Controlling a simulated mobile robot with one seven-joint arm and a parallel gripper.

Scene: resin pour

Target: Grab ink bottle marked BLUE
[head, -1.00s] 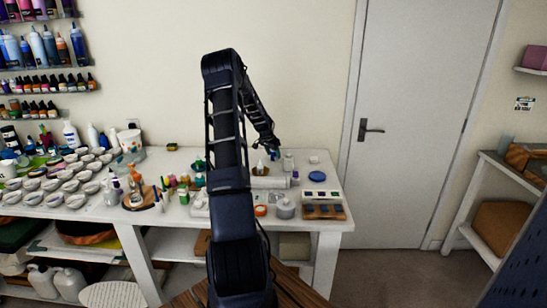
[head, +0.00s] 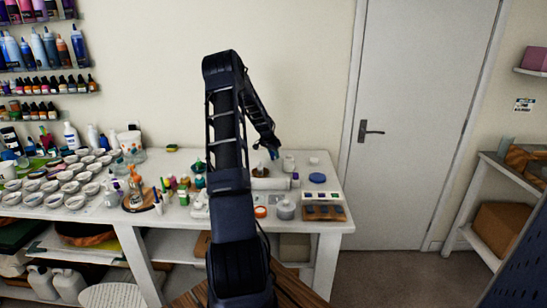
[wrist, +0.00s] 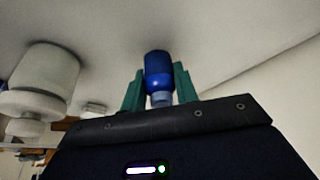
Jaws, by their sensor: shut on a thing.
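A small blue bottle (wrist: 158,72) stands out between the two green fingers of my gripper (wrist: 158,88) in the wrist view. The fingers are shut on it, one on each side. No marking on it can be read from here. In the head view, my gripper (head: 270,149) hangs over the back right part of the white worktable, with a small spot of blue bottle (head: 274,154) at its tip. I cannot tell whether the bottle is clear of the table.
A white bottle (head: 289,163), a blue disc (head: 317,178) and a wooden tray (head: 324,212) are near on the worktable (head: 335,190). Many small cups (head: 75,187) crowd its left side. A large pale round container (wrist: 45,80) is left of my gripper in the wrist view.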

